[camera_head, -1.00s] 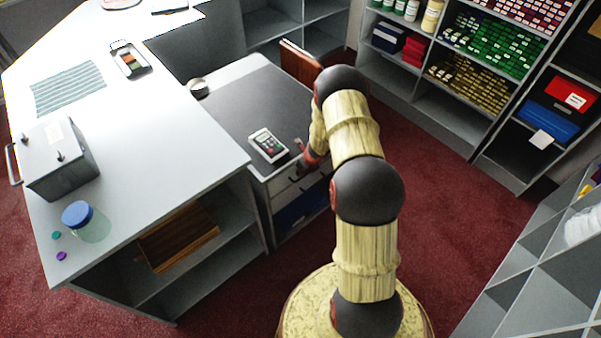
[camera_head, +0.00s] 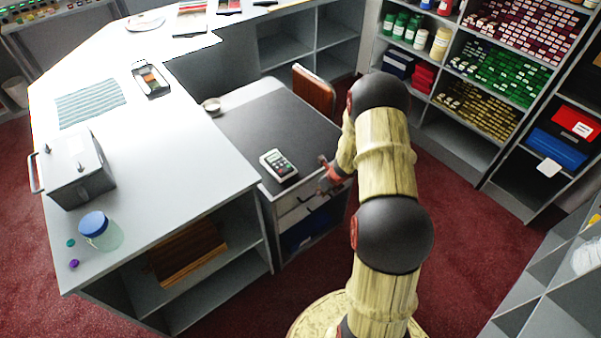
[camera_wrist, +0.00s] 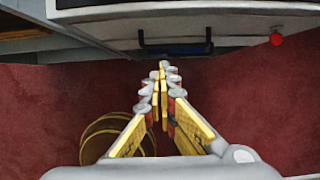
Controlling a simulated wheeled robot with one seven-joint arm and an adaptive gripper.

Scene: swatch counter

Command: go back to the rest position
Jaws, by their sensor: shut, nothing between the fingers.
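My gripper (camera_wrist: 162,75) is shut and empty in the wrist view, its yellow-padded fingers meeting over the dark red carpet. Ahead of it is a white drawer front with a dark handle (camera_wrist: 175,48); a gap of carpet shows between them in the picture.
A calculator-like device (camera_head: 279,165) lies on the dark desk top. The white counter (camera_head: 170,160) at left bears a grey box (camera_head: 78,170) and a blue-lidded jar (camera_head: 100,232). A wooden chair (camera_head: 314,90) stands behind. Stocked shelves (camera_head: 480,75) line the right; carpet (camera_head: 465,200) is free between.

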